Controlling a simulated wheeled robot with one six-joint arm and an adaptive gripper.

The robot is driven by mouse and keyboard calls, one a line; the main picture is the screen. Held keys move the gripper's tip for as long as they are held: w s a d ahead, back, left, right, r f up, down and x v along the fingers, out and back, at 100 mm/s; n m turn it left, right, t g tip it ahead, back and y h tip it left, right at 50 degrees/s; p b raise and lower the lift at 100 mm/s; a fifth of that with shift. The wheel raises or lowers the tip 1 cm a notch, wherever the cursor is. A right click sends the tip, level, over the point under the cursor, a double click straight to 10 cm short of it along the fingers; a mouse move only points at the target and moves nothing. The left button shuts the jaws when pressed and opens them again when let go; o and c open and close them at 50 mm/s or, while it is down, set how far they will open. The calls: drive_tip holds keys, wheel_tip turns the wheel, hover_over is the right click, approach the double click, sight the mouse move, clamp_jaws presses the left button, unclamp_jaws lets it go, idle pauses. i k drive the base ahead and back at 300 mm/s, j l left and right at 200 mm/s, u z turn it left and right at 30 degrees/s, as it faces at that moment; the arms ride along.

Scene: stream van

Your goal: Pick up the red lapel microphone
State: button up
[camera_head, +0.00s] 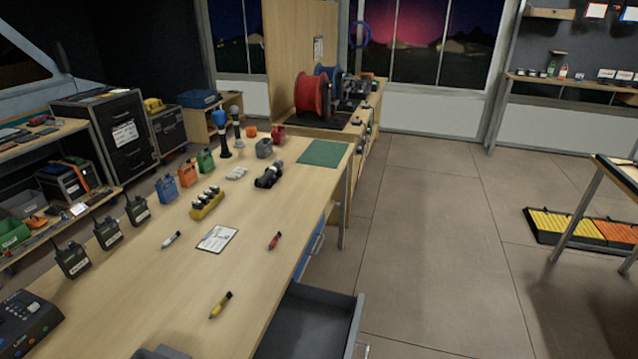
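A small red item with a dark end (274,241) lies on the wooden table, near its right edge; it looks like the red lapel microphone, though it is too small to be sure. A similar yellow item (220,305) lies nearer the front, and a similar white one (171,239) lies to the left. My gripper is not in view. Nothing touches or covers the red item.
The wooden table (150,300) holds a white card (217,238), a yellow battery holder (206,203) and several black radio packs (107,232). An open grey drawer (310,322) juts out at the table's right side. The tiled floor (430,230) to the right is clear.

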sight(278, 234)
drive_tip(key=i+l+u, duration=0.15)
drive_tip(key=l+u, duration=0.25)
drive_tip(key=l, duration=0.25)
drive_tip(key=l+u, duration=0.4)
drive_tip(key=l, duration=0.3)
drive_tip(key=i+j, duration=0.1)
drive_tip(key=i, duration=0.75)
drive_tip(key=k+l, duration=0.1)
drive_tip(key=l, duration=0.95)
drive_tip(key=k, duration=0.05)
